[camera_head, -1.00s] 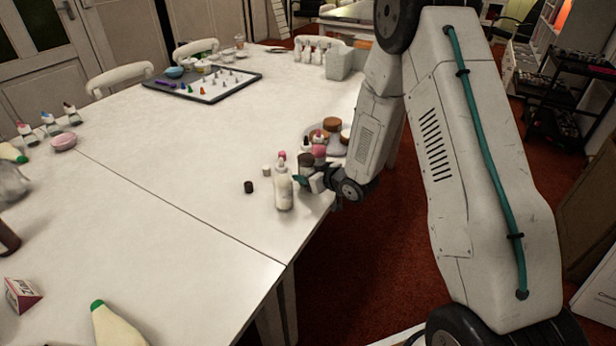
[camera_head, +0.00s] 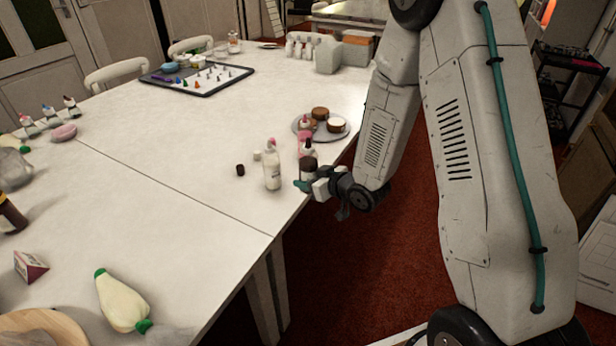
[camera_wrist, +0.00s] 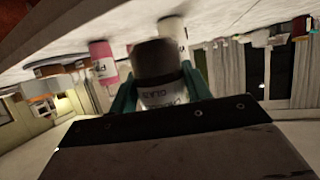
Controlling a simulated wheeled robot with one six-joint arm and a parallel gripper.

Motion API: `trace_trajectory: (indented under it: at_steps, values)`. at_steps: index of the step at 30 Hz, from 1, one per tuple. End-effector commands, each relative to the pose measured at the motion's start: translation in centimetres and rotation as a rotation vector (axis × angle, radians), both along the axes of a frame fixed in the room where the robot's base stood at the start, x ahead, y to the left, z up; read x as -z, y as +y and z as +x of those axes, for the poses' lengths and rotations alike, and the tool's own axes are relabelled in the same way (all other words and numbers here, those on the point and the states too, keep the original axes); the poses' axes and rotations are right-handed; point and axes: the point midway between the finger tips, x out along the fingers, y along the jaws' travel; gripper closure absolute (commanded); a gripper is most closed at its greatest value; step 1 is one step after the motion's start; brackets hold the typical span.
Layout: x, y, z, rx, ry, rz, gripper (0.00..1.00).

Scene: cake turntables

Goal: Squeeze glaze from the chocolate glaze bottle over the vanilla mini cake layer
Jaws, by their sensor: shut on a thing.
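The chocolate glaze bottle (camera_head: 308,168), dark brown with a pale label, is near the table's right edge. My gripper (camera_head: 305,186) is shut on it, teal fingers on both sides. In the wrist view the bottle (camera_wrist: 160,72) stands between the fingers, part of its label readable. I cannot tell whether its base touches the table. A pale-topped cake layer (camera_head: 336,126), probably the vanilla one, sits on a grey round turntable (camera_head: 321,136) beyond the bottle, clear of my gripper. Brown-topped layers (camera_head: 320,112) are also on it.
A pale bottle (camera_head: 272,172) stands just left of my gripper. A pink bottle (camera_head: 305,142) stands behind the held one. A small dark cap (camera_head: 240,170) lies further left. The table's middle is clear. A tray with piping tips (camera_head: 197,80) is at the back.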

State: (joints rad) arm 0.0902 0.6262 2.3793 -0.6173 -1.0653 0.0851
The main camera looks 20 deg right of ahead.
Motion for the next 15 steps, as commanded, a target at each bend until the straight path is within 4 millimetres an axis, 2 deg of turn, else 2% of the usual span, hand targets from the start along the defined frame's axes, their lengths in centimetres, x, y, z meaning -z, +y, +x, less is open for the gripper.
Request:
trace_trajectory:
  at_steps: [11,15]
  values:
    - [-0.2,-0.7,0.1,0.009,-0.002,0.000,0.61]
    - [-0.6,-1.6,0.5,0.079,-0.002,0.001,0.61]
